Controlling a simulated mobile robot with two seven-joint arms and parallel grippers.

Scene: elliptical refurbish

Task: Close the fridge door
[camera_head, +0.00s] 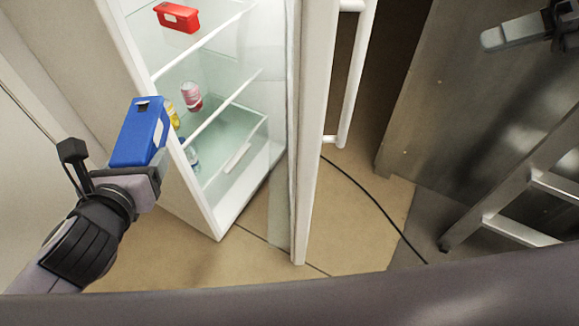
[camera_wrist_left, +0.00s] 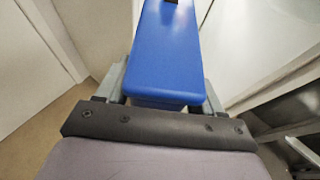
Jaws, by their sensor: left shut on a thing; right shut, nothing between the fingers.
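The white fridge (camera_head: 215,217) stands open in the head view, its shelves showing. Its door (camera_head: 311,130) stands swung out on the right side, seen nearly edge-on, with a white bar handle (camera_head: 355,75) on its right face. My left gripper (camera_head: 135,172) is shut on a blue box (camera_head: 139,132), in front of the fridge's left side and well apart from the door. The blue box (camera_wrist_left: 168,55) also fills the middle of the left wrist view between the fingers. My right gripper (camera_head: 510,34) is at the upper right, shut and empty, away from the door and handle.
A red box (camera_head: 177,17), a pink-labelled can (camera_head: 191,96) and bottles are inside the fridge. A black cable (camera_head: 380,210) lies on the floor right of the door. A metal ladder-like frame (camera_head: 515,190) stands at the right. Floor before the fridge is clear.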

